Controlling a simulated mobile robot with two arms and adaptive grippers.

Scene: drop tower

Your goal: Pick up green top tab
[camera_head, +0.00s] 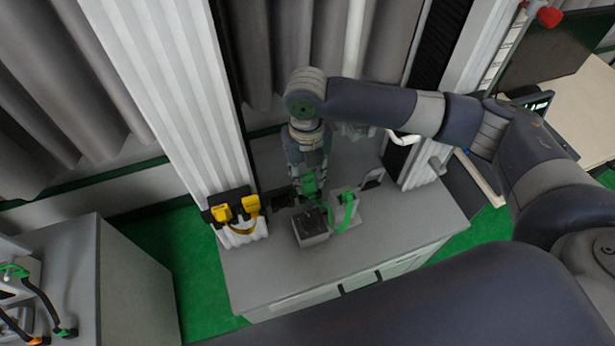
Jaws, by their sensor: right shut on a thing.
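A green tab (310,186) is at the tips of my right gripper (309,177), which points down above the grey bench and is shut on it. Just below is a small grey box with a dark top (311,224). A green strap (347,211) curves up beside the box on its right; I cannot tell whether it joins the held tab. The gripper's fingers partly hide the tab. My left gripper is out of view.
Yellow clips with a strap (235,212) sit on a white block at the bench's left, beside a ribbed white column (180,90). The grey bench (265,275) has clear room in front. Green and orange-ended black handles (40,300) show at lower left.

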